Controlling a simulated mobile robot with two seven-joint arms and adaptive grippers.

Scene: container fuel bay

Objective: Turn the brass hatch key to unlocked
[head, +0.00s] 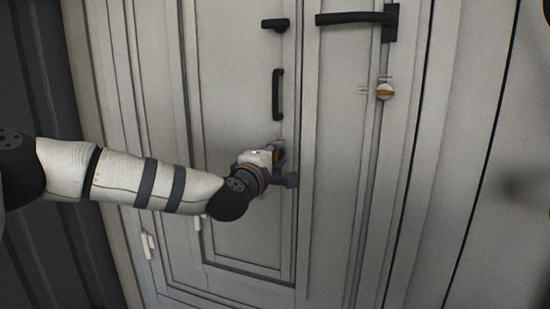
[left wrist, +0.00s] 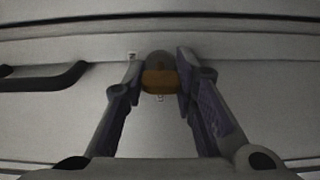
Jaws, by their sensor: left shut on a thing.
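The brass hatch key (left wrist: 158,82) shows in the left wrist view as a small brass-coloured bar on a round grey base, between my two fingertips. My left gripper (left wrist: 160,84) is shut on it. In the head view my left gripper (head: 283,168) is at the right edge of the hatch panel (head: 235,120), below a vertical black handle. There the gripper hides most of the key. Small pale marks show beside and below the key in the wrist view. The exact angle of the key is hard to tell. My right gripper is not in view.
A black vertical handle (head: 277,95) and a small black latch (head: 275,25) are above the gripper. A black lever (head: 355,18) and a round knob with a brass bar (head: 385,91) are on the larger door to the right. White hinges (head: 148,246) are low at left.

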